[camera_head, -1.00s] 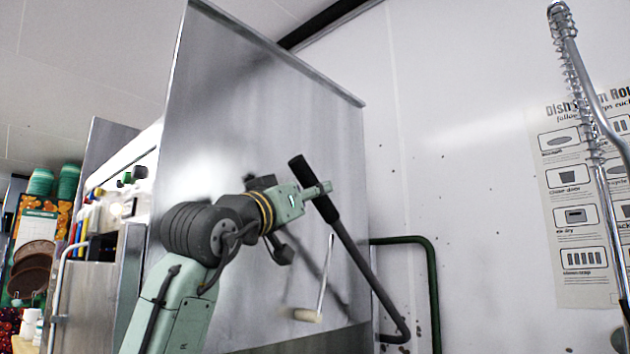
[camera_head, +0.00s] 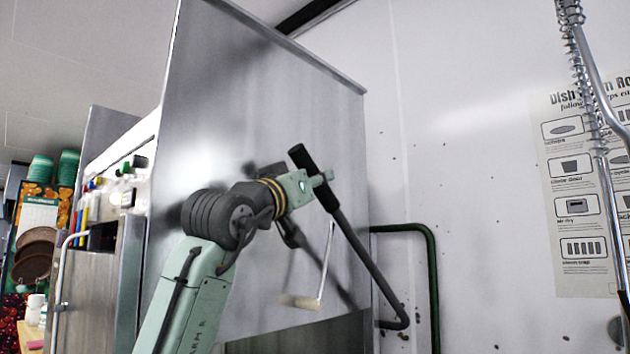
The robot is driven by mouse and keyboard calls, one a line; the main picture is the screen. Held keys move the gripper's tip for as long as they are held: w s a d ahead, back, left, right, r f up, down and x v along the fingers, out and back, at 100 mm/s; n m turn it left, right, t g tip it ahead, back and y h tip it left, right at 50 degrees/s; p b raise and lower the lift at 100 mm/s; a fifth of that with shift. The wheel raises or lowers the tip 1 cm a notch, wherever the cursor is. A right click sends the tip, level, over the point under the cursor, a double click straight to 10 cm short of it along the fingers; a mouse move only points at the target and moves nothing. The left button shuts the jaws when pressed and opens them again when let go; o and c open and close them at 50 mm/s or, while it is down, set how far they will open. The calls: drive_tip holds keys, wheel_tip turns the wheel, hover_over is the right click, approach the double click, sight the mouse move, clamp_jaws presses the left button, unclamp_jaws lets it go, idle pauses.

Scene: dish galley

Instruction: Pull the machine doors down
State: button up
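The dish machine's large steel door panel (camera_head: 265,110) stands upright in the middle of the view, with its lower edge sloping across the lower part. A dark lever handle (camera_head: 362,255) with a thick black grip (camera_head: 312,175) runs in front of the panel, its grip up and its bent end at the lower right. My gripper (camera_head: 322,179) is at the black grip, with pale green finger parts around it. It looks shut on the grip, though the far finger is partly hidden.
A green pipe (camera_head: 432,270) stands right of the door by the white wall. A spring spray hose (camera_head: 590,110) and a poster (camera_head: 580,200) are at the right. The machine's control side (camera_head: 125,175) and shelves with green cups (camera_head: 55,167) are at the left.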

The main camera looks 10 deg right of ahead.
clamp_jaws()
drive_tip(key=shift+f, duration=0.1)
